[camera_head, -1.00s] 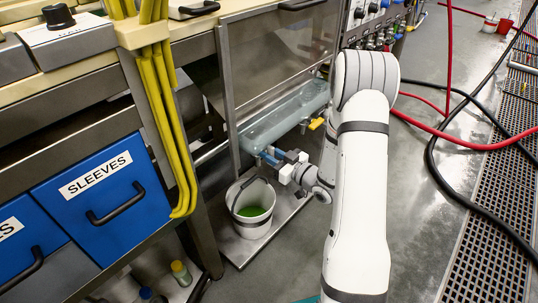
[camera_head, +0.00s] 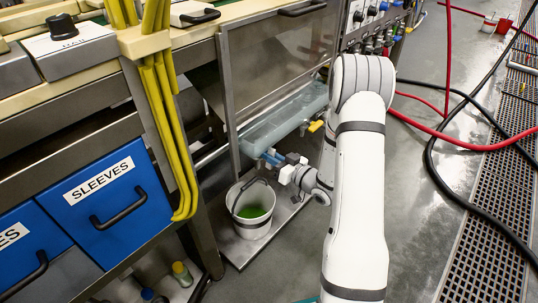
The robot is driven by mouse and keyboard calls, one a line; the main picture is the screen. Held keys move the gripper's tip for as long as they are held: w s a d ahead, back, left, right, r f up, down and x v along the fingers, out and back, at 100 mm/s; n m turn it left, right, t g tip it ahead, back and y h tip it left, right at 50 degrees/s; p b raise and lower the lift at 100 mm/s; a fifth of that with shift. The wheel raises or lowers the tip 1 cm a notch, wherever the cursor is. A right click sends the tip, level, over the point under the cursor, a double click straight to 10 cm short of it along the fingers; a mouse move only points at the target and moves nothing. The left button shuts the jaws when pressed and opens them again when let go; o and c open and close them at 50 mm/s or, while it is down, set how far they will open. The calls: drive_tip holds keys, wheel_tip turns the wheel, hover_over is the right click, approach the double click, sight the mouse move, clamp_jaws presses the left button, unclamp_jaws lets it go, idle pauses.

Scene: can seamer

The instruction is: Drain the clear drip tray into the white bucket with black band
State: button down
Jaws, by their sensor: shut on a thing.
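The clear drip tray (camera_head: 262,134) is a long, pale bluish trough under the grey machine panel. A small blue part (camera_head: 268,157) sits at its near end, above the bucket. My gripper (camera_head: 277,160) is shut on this blue part; the jaws partly hide it, so I cannot tell its exact shape. The white bucket with black band (camera_head: 253,220) stands upright below and slightly left of my gripper, its dark handle raised at the rim. Green liquid shows inside it. No falling stream can be made out.
The bucket stands on a low metal shelf (camera_head: 240,252). A yellow handle (camera_head: 315,126) sticks out beside the tray's right side. Yellow hoses (camera_head: 165,130) and blue drawers (camera_head: 110,205) are at left. Black and red hoses cross the floor at right.

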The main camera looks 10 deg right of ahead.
drive_tip(key=m+p, duration=0.2)
drive_tip(key=m, duration=0.2)
drive_tip(key=shift+s, duration=0.1)
drive_tip(key=shift+d+f+m+p, duration=0.1)
drive_tip(key=shift+f+m+p, duration=0.1)
drive_tip(key=shift+m+p, duration=0.75)
drive_tip(key=shift+m, duration=0.25)
drive_tip(key=c, duration=1.5)
unclamp_jaws()
drive_tip(key=shift+r, duration=0.1)
drive_tip(key=shift+d, duration=0.15)
drive_tip(key=shift+p+v, duration=0.8)
drive_tip(key=shift+v, duration=2.95)
